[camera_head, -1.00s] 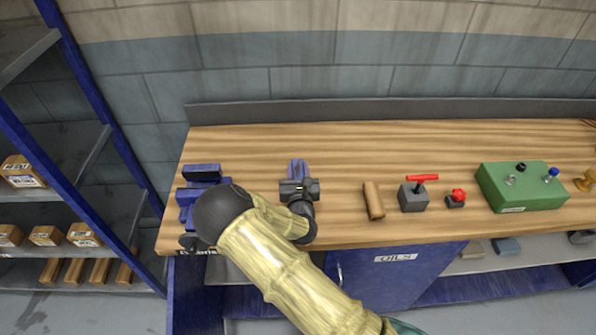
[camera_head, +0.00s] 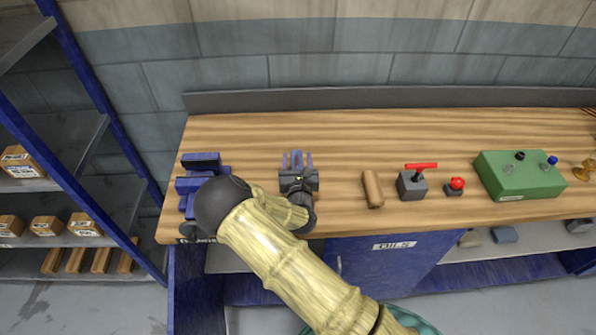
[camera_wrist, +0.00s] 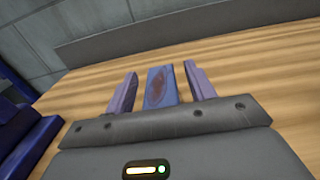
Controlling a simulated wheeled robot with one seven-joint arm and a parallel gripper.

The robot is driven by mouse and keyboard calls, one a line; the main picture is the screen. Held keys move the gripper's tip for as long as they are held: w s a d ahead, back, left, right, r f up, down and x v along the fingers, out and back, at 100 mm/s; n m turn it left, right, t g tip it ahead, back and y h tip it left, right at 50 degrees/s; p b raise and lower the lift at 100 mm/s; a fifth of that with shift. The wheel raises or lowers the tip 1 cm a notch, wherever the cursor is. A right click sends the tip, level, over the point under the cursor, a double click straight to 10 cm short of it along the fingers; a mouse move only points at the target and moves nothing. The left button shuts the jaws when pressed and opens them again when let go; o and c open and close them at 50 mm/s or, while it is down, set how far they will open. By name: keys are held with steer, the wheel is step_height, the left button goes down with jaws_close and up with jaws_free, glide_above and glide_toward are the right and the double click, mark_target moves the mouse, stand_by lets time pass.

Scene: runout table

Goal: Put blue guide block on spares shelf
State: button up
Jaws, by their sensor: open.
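The blue guide block (camera_wrist: 160,87) stands out between my two fingers in the wrist view, with a reddish-brown patch on its face. My gripper (camera_wrist: 161,90) is open, one finger on each side of the block with a visible gap on both sides. In the head view my gripper (camera_head: 297,160) is low over the wooden bench, and the block (camera_head: 297,158) shows as the middle of three prongs. The shelving rack (camera_head: 75,185) stands at the left; I cannot read which shelf is for spares.
Blue stacked blocks or a fixture (camera_head: 200,175) sit left of my gripper. The rack holds several labelled boxes (camera_head: 47,226).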

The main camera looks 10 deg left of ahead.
steer(key=b+v, duration=0.2)
steer(key=v, duration=1)
stand_by(0.4)
